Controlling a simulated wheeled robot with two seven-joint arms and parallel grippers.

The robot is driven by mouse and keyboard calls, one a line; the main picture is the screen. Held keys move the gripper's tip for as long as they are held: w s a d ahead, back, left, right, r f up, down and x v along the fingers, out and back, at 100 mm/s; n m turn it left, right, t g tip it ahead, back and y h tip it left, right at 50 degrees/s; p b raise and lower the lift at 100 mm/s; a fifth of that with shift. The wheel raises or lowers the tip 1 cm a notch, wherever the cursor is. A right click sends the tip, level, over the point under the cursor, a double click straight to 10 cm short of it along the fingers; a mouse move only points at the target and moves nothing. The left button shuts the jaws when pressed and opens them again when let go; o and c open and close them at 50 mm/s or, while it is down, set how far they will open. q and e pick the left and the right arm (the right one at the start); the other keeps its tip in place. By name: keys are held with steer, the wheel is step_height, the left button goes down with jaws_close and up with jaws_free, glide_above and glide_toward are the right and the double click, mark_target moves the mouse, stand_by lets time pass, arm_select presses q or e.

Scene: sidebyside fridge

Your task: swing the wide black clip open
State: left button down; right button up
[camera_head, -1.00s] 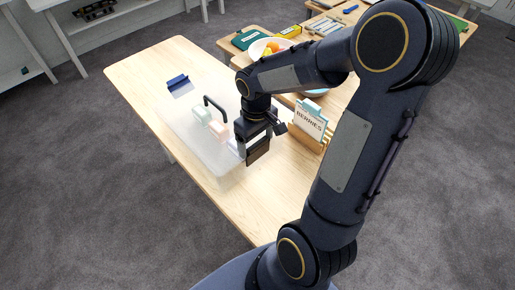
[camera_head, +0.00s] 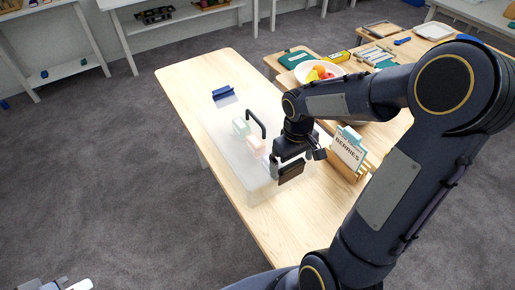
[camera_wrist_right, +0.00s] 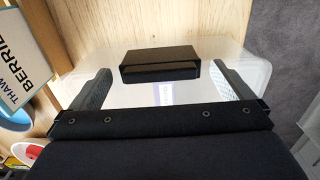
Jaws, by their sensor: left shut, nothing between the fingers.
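A clear box (camera_head: 238,150) stands on the wooden table, with a black handle (camera_head: 262,122) on top. The wide black clip (camera_wrist_right: 160,64) is at the box's near end, ahead of my right gripper in the right wrist view. It also shows as a dark block (camera_head: 291,171) in the head view. My right gripper (camera_wrist_right: 160,88) is open, one finger to each side of the clip's width, with nothing visibly gripped. I cannot tell whether it touches the clip. My left gripper (camera_head: 66,285) is shut and empty, partly cut off at the bottom left.
A BERRIES card (camera_head: 348,148) in a wooden holder stands close to the right of my right gripper. A fruit bowl (camera_head: 318,72) is behind. Table to the left of the box is clear.

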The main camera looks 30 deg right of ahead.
mark_target(292, 164)
steer(key=shift+r+p, duration=2.9)
steer(key=shift+r, duration=0.7)
steer(key=shift+f, duration=0.1)
steer(key=shift+s+a+r, duration=0.1)
steer(key=shift+s+r, duration=0.05)
steer(key=shift+r, duration=0.15)
steer(key=s+a+r+m+t+y, duration=0.1)
steer(key=s+a+r+t+y, duration=0.1)
steer(key=s+a+r, duration=0.2)
steer(key=s+a+r+m+t+y, duration=0.1)
steer(key=s+a+r+t, duration=0.2)
steer(key=s+a, duration=0.3)
steer(key=s, duration=0.2)
steer(key=shift+s+r+m+t+y+b, duration=0.3)
steer(key=shift+s+r+m+y, duration=0.05)
steer(key=shift+s+m+y, duration=0.05)
